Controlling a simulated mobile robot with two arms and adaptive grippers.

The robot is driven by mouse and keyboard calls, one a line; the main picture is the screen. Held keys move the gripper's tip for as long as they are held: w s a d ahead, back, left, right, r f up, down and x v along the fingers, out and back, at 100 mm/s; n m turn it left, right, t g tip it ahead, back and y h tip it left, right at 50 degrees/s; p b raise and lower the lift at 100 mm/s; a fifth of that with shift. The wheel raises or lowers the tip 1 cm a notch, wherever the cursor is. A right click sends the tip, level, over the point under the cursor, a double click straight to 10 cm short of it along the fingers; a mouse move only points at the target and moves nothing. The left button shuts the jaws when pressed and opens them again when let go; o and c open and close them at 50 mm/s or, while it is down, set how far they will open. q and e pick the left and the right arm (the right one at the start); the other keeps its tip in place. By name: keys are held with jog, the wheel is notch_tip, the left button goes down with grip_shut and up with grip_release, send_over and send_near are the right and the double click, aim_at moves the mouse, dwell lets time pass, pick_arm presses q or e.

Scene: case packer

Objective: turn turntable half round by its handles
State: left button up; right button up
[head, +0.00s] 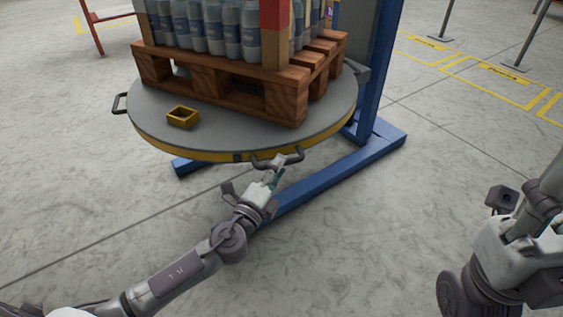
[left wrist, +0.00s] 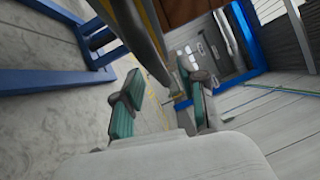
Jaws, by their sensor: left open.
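The turntable (head: 215,130) is a round grey disc with a yellow rim, standing at the upper middle of the head view. One dark handle (head: 120,103) sticks out at its left edge. Another handle (head: 278,161) is at its front edge. My left gripper (head: 275,178) is open, with its teal-padded fingers right at the front handle. In the left wrist view the two fingers (left wrist: 160,102) stand apart, with the yellow rim (left wrist: 143,25) just beyond them. I cannot tell whether the handle lies between the fingers. My right arm shows at the right; its fingertips are not visible.
A wooden pallet (head: 205,80) loaded with bottles (head: 225,30) stands on the turntable. A small yellow open box (head: 183,117) lies on the disc. A blue frame (head: 375,140) stands behind and to the right, its foot reaching forward. The floor in front is clear.

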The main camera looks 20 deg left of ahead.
pick_arm(q)
jog(key=shift+x, duration=1)
grip_shut()
